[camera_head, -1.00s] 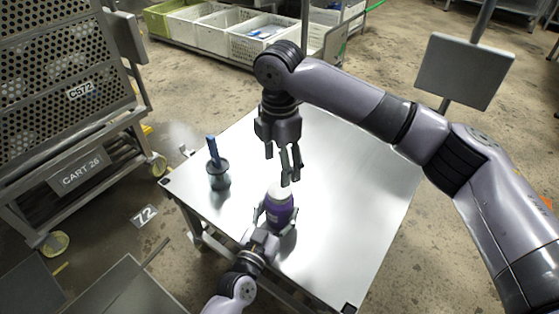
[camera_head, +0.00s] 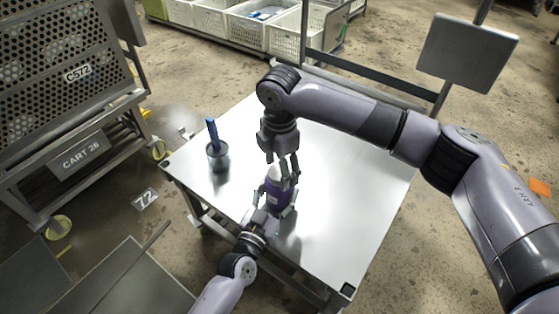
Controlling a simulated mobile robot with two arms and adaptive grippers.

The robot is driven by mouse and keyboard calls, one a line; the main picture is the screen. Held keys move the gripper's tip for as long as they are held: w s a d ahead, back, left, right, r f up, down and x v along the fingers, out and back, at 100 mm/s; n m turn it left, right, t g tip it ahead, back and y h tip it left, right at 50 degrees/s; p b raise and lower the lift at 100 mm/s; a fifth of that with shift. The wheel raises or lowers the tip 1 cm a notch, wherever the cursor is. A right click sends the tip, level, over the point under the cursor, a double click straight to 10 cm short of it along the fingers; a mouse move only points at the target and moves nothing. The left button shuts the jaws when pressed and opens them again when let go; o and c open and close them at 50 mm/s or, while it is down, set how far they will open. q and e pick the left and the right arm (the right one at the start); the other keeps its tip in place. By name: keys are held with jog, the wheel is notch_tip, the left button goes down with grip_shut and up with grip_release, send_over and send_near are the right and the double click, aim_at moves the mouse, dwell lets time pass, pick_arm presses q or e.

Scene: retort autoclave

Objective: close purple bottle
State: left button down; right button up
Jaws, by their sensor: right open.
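The purple bottle (camera_head: 275,191) with a white top stands upright near the left front part of the metal table (camera_head: 350,200). My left gripper (camera_head: 276,204) comes in from the front and has its fingers closed around the lower body of the bottle. My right gripper (camera_head: 284,172) points down from above, open, with its fingers at the white top, partly in front of it. I cannot tell whether the fingers touch the top, or whether a separate cap is there.
A dark cup with a blue-handled tool (camera_head: 217,155) stands at the table's left. A perforated cart (camera_head: 60,80) is at the left, white crates (camera_head: 235,22) lie behind, and a grey panel (camera_head: 467,52) stands at the back right. The table's right side is clear.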

jog(key=shift+c, duration=0.5)
jog(key=c, duration=1.1)
jog(key=m, duration=0.5)
jog(key=shift+m, duration=0.3)
jog(key=m, duration=0.4)
jog(key=shift+f, duration=0.1)
jog(key=m, duration=0.4)
jog(key=shift+a, duration=0.1)
jog(key=m, duration=0.4)
jog(key=o, duration=1.3)
jog(key=shift+c, duration=0.2)
jog(key=shift+r, duration=0.2)
